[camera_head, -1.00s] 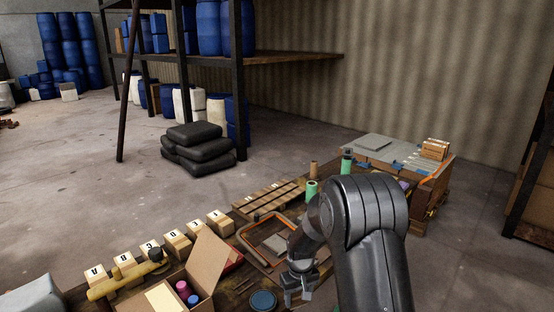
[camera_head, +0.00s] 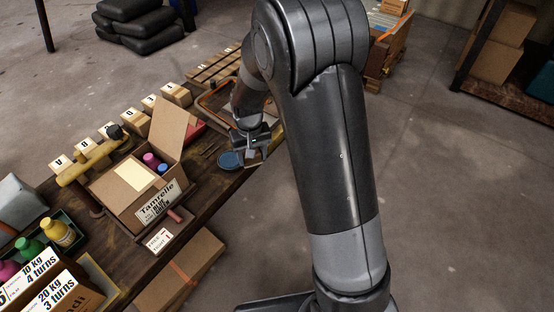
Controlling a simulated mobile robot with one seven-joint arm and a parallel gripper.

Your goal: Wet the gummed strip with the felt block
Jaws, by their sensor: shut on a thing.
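My gripper (camera_head: 256,150) is low at the table's right edge, just right of a round blue dish (camera_head: 230,160). It is shut on a small pale block (camera_head: 254,160), likely the felt block; the arm and fingers partly hide it. Whether the block touches the dish rim I cannot tell. An open cardboard box (camera_head: 128,205) stands left of the dish, with a raised flap and a label reading "Tamrelle". A cream rectangle (camera_head: 135,174) shows on its left flap; I cannot tell whether it is the gummed strip.
Pink and blue bottles (camera_head: 153,162) stand in the box. An orange-rimmed tray (camera_head: 213,100) lies behind my gripper.

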